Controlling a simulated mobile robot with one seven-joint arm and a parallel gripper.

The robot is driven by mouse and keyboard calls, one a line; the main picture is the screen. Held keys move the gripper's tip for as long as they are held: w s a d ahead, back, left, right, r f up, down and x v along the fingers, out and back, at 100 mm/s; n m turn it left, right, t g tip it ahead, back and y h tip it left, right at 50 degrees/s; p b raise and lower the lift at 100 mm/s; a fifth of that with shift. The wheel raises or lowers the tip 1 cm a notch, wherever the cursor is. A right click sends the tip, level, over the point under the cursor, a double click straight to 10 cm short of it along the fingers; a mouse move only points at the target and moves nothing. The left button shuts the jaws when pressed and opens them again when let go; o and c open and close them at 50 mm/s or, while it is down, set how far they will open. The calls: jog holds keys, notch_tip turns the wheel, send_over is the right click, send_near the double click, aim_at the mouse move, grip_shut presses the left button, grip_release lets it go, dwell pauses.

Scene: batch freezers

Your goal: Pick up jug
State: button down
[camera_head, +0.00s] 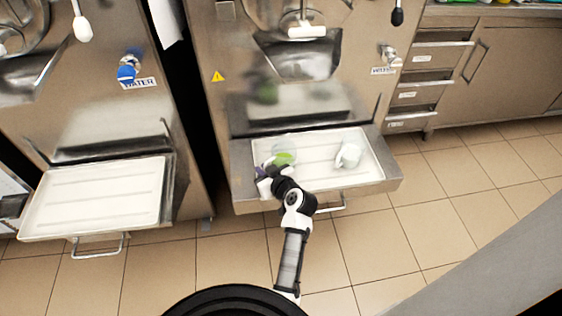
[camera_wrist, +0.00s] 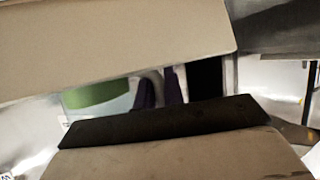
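A clear jug-like vessel with green on it (camera_head: 284,155) stands at the left of the white tray on the right-hand machine. A white vessel (camera_head: 348,155), also jug-like, stands at the tray's right; I cannot tell which one the task means. My gripper (camera_head: 265,183) is at the tray's front left, close beside the clear vessel, with something purple at its tip. In the wrist view, two broad pale fingers leave a gap. Through it show the green and clear vessel (camera_wrist: 97,97) and upright purple pieces (camera_wrist: 158,92), perhaps a handle. Whether the fingers touch them is hidden.
The tray (camera_head: 318,181) has a raised rim and a front handle. The machine's steel front rises behind it. Another empty white tray (camera_head: 93,198) is on the left machine. Steel drawers (camera_head: 424,82) stand at the right. The tiled floor in front is clear.

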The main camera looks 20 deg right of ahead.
jog(key=shift+r, duration=0.1)
dwell(0.3)
notch_tip(320, 180, up, 10)
dwell(0.9)
dwell(0.7)
